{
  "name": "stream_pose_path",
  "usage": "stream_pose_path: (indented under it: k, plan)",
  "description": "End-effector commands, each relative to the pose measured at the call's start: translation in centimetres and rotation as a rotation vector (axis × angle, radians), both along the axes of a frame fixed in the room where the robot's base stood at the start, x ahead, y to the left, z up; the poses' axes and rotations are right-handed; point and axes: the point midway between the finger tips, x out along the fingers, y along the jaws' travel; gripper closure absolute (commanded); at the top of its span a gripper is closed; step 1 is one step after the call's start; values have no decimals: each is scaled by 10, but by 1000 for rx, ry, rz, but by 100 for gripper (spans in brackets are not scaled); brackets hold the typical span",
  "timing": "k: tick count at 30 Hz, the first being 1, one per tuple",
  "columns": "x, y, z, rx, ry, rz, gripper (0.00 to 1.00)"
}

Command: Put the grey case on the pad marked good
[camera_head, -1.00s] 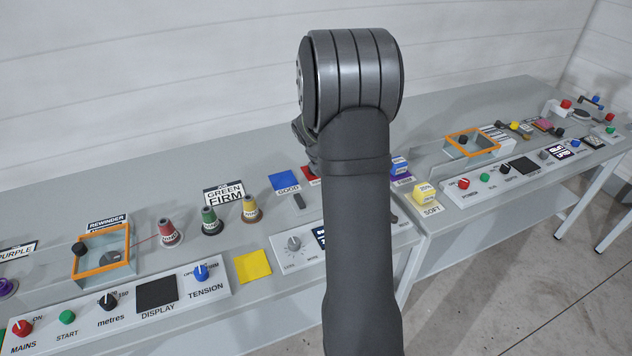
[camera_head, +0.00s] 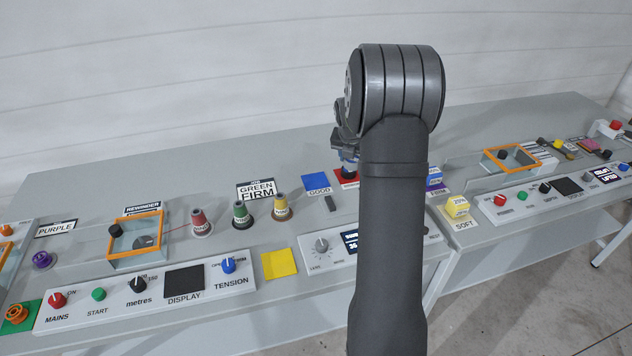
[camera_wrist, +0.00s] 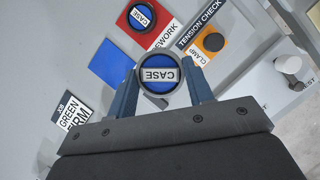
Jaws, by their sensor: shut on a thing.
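In the wrist view my gripper (camera_wrist: 158,90) is shut on a round case (camera_wrist: 161,72) with a grey rim and a blue top lettered CASE. The blue pad (camera_wrist: 108,62) lies just left of and beyond the held case; in the head view the blue pad (camera_head: 316,183) carries the label GOOD. The case is held up in the fingers; its height above the table cannot be told. A similar blue-topped case (camera_wrist: 142,15) sits on the red pad (camera_wrist: 134,36) marked REWORK. In the head view my arm hides most of my gripper and the held case.
A small dark block (camera_head: 330,203) lies before the blue pad. Yellow, green and red cones (camera_head: 240,215) stand to its left, with a GREEN FIRM sign (camera_head: 257,190) behind. A panel with a knob (camera_head: 321,246) is in front. In the wrist view, a tension check plate (camera_wrist: 205,35) lies right.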

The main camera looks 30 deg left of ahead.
Motion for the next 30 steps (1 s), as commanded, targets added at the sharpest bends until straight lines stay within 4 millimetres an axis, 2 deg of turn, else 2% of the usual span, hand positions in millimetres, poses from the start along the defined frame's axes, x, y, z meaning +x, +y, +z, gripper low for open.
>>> stream_pose_path:
  k: [7,15,19,24,30]
  plan:
    - [3,26,-10,-1,-8,62,76]
    - [-2,87,-48,-2,-8,61,76]
    - [-3,110,-61,-1,-9,59,76]
    - [-4,124,-69,-1,-10,57,76]
    - [-5,125,-88,-2,-8,56,76]
